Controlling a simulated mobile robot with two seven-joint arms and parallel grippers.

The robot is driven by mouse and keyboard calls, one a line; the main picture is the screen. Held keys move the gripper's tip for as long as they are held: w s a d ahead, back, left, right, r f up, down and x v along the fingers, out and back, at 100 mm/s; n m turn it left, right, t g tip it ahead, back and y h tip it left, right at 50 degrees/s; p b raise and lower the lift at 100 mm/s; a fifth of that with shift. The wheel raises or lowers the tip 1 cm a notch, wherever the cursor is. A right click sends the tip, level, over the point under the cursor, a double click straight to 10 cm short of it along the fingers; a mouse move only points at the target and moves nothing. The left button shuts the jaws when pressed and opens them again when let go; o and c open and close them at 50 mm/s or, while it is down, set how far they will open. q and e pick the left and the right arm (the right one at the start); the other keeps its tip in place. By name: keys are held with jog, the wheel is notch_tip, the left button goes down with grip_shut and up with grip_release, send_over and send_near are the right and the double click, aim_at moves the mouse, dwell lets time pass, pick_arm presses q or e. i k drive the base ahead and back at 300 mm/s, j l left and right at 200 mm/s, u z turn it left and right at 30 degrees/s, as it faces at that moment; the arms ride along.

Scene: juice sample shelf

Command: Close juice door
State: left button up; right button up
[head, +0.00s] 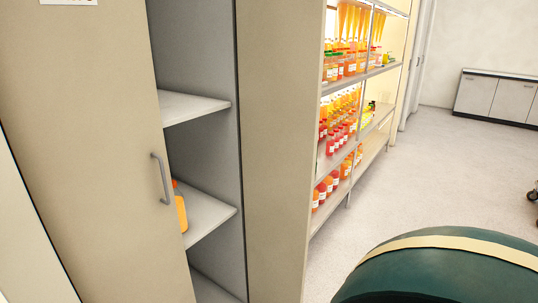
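The juice door (88,150) is a tall beige cabinet door at the left with a grey bar handle (162,180). It stands partly open, and a gap at its right shows the grey inside with shelves (195,107). An orange bottle (181,210) stands on a lower shelf, partly hidden behind the door's edge. Neither of my grippers shows in the head view, so I cannot see where they are relative to the handle.
A beige panel (275,150) borders the opening. Beyond it are lit shelves (350,182) of juice bottles. A dark green rounded object with a cream stripe (440,275) fills the lower right. A low white cabinet (497,97) stands far back. The speckled floor between is clear.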

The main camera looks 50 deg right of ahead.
aim_at(281, 43)
jog(key=l, duration=1)
jog(key=l+u, duration=0.1)
jog(key=l, duration=0.95)
jog(key=k+l, duration=0.1)
jog(key=l, duration=0.9)
jog(key=k+l, duration=0.15)
jog(key=l, duration=0.2)
jog(key=k+l+u, duration=0.1)
jog(key=l, duration=0.2)
jog(key=k, duration=0.4)
